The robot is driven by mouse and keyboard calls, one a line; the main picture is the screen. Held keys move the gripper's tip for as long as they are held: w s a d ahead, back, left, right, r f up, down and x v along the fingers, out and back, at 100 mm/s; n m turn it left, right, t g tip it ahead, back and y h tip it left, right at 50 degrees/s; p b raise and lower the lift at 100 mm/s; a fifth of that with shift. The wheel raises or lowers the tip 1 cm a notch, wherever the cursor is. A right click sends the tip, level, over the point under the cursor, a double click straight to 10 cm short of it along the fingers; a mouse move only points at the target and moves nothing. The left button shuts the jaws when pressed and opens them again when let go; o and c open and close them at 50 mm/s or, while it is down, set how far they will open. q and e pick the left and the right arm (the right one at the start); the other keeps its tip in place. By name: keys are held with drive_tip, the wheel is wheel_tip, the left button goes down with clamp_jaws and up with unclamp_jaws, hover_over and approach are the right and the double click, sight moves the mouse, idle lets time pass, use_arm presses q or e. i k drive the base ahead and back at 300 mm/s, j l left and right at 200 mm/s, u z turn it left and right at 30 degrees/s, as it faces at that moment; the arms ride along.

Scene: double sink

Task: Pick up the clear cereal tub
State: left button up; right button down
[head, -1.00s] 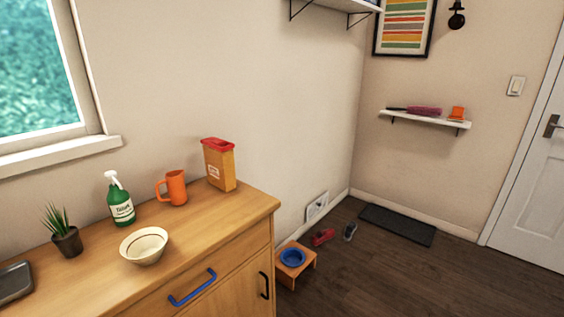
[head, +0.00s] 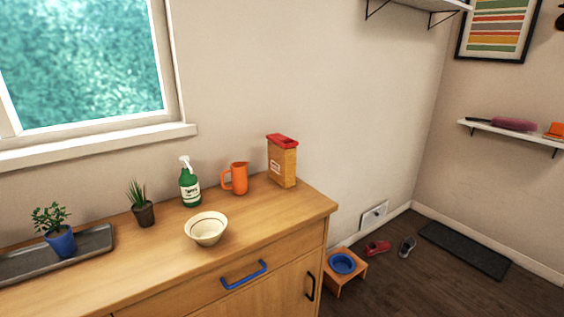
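The cereal tub (head: 283,164) stands upright near the back right corner of the wooden counter (head: 262,218), against the wall. Its body looks orange-brown with a pale label, and its lid is red. An orange pitcher (head: 239,178) stands just to its left, apart from it. Neither of my grippers is in view.
A green spray bottle (head: 190,187), a small potted plant (head: 145,213), a cream bowl (head: 206,230) and a grey tray (head: 92,242) with a blue-potted plant (head: 60,238) are on the counter. A pet bowl stand (head: 345,280) and shoes (head: 377,248) are on the floor at right.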

sight(281, 149)
drive_tip(key=i+l+u, duration=0.4)
drive_tip(key=i+l, duration=0.2)
drive_tip(key=i+l+u, duration=0.35)
drive_tip(key=i+l, duration=0.2)
drive_tip(key=l, duration=0.25)
